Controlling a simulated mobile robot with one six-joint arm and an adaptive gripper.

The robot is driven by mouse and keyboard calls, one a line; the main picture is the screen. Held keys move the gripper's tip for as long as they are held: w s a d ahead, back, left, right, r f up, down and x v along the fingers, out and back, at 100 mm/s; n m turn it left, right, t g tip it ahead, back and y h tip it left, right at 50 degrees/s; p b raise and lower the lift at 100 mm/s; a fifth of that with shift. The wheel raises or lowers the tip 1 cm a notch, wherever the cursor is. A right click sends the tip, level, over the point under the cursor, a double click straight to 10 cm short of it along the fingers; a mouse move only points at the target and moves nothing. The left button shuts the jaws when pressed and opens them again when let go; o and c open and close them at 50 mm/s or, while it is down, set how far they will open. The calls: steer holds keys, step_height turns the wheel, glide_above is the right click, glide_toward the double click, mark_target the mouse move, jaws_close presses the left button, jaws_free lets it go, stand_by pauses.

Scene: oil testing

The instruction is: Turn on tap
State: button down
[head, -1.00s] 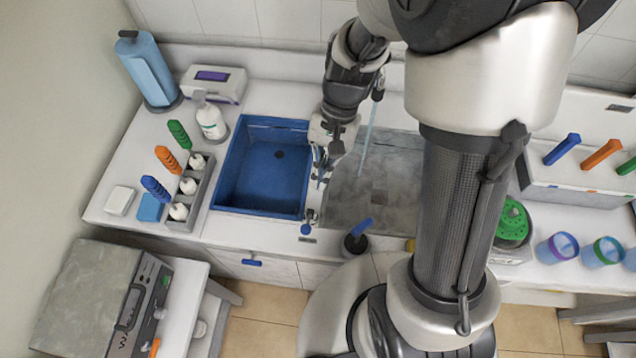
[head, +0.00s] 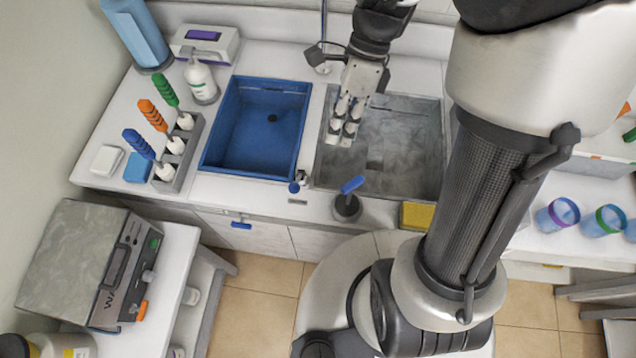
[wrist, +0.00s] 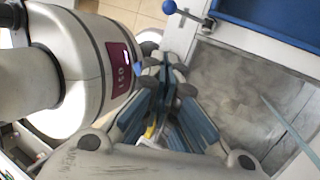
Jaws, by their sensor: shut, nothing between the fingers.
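A small metal fitting with a blue ball knob (head: 294,187) stands at the counter's front edge between the two sinks; its ball on a short lever also shows in the wrist view (wrist: 169,7). A thin upright metal pipe (head: 324,22) stands behind the sinks, beside a dark part. I cannot tell for certain how these two belong to the tap. My gripper (head: 342,132) is shut and empty over the left part of the grey sink (head: 410,140), apart from the knob. It also shows in the wrist view (wrist: 167,66). No running water is visible.
The blue sink (head: 238,135) is left of my gripper. A blue-handled tool (head: 350,187) stands in a dark holder in front, near a yellow block (head: 417,215). A soap bottle (head: 201,82) and a rack (head: 180,165) with several colored-handled tools stand on the left.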

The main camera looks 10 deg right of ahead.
steer(key=b, duration=0.5)
glide_above(297, 181)
steer(key=s+d, duration=0.2)
steer(key=d, duration=0.1)
step_height(297, 181, down, 11)
steer(key=shift+s+d+m, duration=0.15)
steer(key=shift+m, duration=0.25)
steer(key=shift+s+a+f+p, duration=0.4)
steer(key=shift+f+p, duration=0.1)
steer(key=shift+f, duration=0.05)
